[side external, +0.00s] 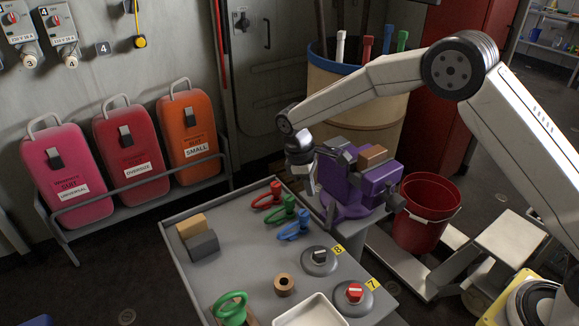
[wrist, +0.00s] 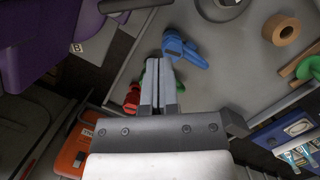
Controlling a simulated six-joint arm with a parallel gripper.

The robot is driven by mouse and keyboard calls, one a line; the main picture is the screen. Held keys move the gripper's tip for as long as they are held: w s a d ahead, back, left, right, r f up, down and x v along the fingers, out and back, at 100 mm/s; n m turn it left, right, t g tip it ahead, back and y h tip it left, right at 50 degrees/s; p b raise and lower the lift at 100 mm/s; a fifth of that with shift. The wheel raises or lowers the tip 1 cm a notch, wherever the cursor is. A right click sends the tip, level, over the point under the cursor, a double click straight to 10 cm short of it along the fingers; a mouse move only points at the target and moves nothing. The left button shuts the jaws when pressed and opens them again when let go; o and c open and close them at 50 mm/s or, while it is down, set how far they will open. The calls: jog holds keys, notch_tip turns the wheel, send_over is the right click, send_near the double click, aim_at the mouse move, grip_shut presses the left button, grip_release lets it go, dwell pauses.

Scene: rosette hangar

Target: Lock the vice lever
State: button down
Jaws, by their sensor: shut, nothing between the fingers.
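The purple vice (side external: 345,195) stands at the table's far right corner, with a brown block (side external: 372,157) and grey parts at its top. Its purple body also shows at the left of the wrist view (wrist: 35,45). A dark grey bar (wrist: 125,4) at the top of that view may be its lever; I cannot tell its lock position. My gripper (side external: 311,188) is beside the vice's left side, pointing down. In the wrist view its fingers (wrist: 160,66) are together and empty, apart from the bar.
Red (side external: 268,200), green (side external: 284,212) and blue (side external: 295,228) clamps lie on the grey table (side external: 240,250) near my gripper. Dials 8 (side external: 318,262) and 7 (side external: 353,298), a wooden ring (side external: 284,285) and a white tray (side external: 310,313) are nearer. A red bucket (side external: 425,215) stands right of the vice.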

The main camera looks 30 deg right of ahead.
aim_at(325, 223)
jog(key=shift+x, duration=5)
jog(key=shift+s+d+n+t, duration=0.2)
jog(key=shift+s+n, duration=0.2)
jog(key=shift+n, duration=0.35)
jog(key=shift+s+d+n+t, duration=0.1)
jog(key=shift+s+d+n, duration=0.1)
jog(key=shift+s+n, duration=0.4)
jog(key=shift+w, duration=0.15)
jog(key=v, duration=1)
jog(key=shift+w+a, duration=0.15)
